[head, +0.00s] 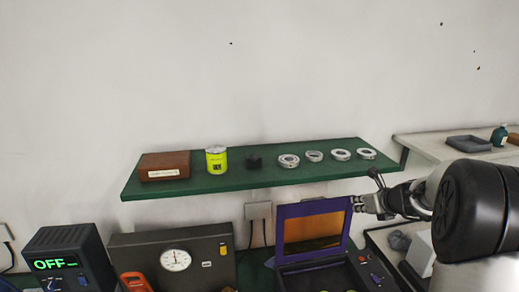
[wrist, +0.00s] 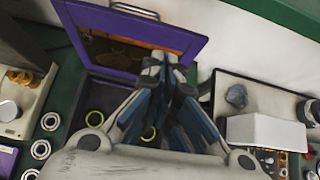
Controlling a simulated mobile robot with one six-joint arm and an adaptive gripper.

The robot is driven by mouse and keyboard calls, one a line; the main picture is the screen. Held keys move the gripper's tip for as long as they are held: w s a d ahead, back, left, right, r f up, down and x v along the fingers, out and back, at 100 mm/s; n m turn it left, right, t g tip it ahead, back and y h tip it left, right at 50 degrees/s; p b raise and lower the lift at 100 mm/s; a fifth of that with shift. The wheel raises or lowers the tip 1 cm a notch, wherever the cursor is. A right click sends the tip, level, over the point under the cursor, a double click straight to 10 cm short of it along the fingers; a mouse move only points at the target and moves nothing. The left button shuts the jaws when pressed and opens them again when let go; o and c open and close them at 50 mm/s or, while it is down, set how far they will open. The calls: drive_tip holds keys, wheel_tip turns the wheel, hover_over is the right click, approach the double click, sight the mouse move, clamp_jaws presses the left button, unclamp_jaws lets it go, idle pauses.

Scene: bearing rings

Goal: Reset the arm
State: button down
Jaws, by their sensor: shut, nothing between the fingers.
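My gripper (head: 357,203) is at the right of the head view, in front of the purple-framed lid of an open box, below the green shelf's right end. It is shut and holds nothing. In the wrist view my gripper (wrist: 165,66) points towards the raised purple lid (wrist: 130,28), its fingertips close to the lid's right part. I cannot tell whether they touch it. The open box (head: 320,279) has an orange window in its lid, and rings lie inside it.
A green shelf (head: 225,184) holds a wooden box (head: 164,160), a yellow can (head: 216,161), a small black block (head: 254,162) and several metal rings. A grey case with a gauge (head: 175,260) and a display reading OFF (head: 55,264) stand at left. A white box (wrist: 265,131) stands right.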

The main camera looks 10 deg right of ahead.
drive_tip(key=s+a+r+n+g+y+b, duration=0.1)
drive_tip(key=s+a+n+b, duration=0.2)
drive_tip(key=a, duration=0.4)
drive_tip(key=s+a+r+n+y, duration=0.1)
drive_tip(key=s+a+r+n, duration=0.15)
drive_tip(key=a+n, duration=0.35)
drive_tip(key=s+a+f+n+g+b, duration=0.2)
drive_tip(key=s+a+n+b, duration=0.2)
drive_tip(key=s+a+n, duration=0.8)
drive_tip(key=s+f+n+g+h+b, duration=0.1)
drive_tip(key=s+f+n, duration=0.2)
drive_tip(key=s, duration=0.4)
drive_tip(key=s+a+f+n+b, duration=0.1)
drive_tip(key=s+f+n, duration=0.2)
drive_tip(key=s+n, duration=0.3)
drive_tip(key=s+f+n+g+h+b, duration=0.1)
drive_tip(key=s+f+n+b, duration=0.1)
drive_tip(key=s+n, duration=0.3)
drive_tip(key=s, duration=0.2)
drive_tip(key=shift+s+a+f+g+h, duration=0.2)
drive_tip(key=shift+s+f+g+h, duration=0.1)
drive_tip(key=shift+s+f, duration=0.1)
